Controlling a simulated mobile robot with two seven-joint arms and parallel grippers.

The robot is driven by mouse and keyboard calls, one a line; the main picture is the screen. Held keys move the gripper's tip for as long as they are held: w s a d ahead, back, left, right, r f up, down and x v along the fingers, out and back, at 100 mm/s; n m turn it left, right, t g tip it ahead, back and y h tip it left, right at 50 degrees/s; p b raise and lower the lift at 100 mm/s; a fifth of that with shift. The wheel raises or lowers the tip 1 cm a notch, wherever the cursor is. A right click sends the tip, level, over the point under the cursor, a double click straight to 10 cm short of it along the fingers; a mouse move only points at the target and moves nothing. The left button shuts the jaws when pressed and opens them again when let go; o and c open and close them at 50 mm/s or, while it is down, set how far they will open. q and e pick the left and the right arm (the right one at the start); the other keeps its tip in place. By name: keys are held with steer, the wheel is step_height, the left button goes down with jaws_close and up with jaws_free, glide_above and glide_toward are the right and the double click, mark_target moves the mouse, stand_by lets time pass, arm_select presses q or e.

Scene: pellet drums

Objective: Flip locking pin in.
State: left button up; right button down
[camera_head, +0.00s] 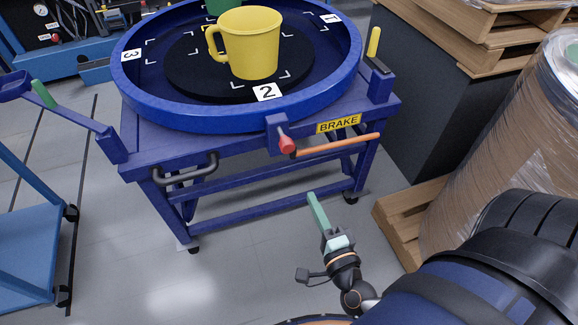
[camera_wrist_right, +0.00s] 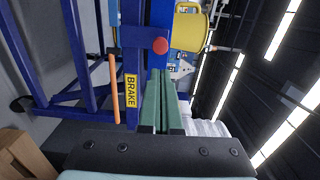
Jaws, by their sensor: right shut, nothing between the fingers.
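A pin with a red knob (camera_head: 286,145) sticks out of a blue bracket on the front of the blue turntable cart (camera_head: 215,120). The red knob also shows in the right wrist view (camera_wrist_right: 160,46), just beyond the fingertips and a little left of them. My right gripper (camera_head: 312,197) is shut and empty, with its green fingers together. In the head view it is below the red knob, in front of the cart and apart from it. In the wrist view its closed fingers (camera_wrist_right: 160,75) point toward the bracket area. My left gripper is not in view.
A yellow mug (camera_head: 253,43) stands on the turntable by label 2. An orange lever (camera_head: 338,145) sits below the BRAKE label (camera_head: 339,124). A yellow handle (camera_head: 374,42) and a green handle (camera_head: 43,93) flank the turntable. A wrapped drum stack (camera_head: 480,150) stands at the right.

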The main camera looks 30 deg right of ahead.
steer(key=shift+d, duration=0.1)
stand_by(0.3)
glide_toward(289, 149)
steer(key=x, duration=0.6)
steer(key=shift+w+f+p, duration=0.15)
steer(key=shift+w+p, duration=0.2)
steer(key=shift+w, duration=0.05)
steer(key=x, duration=0.3)
steer(key=shift+w+d, duration=0.1)
steer(key=shift+w, duration=0.15)
steer(key=shift+r, duration=0.2)
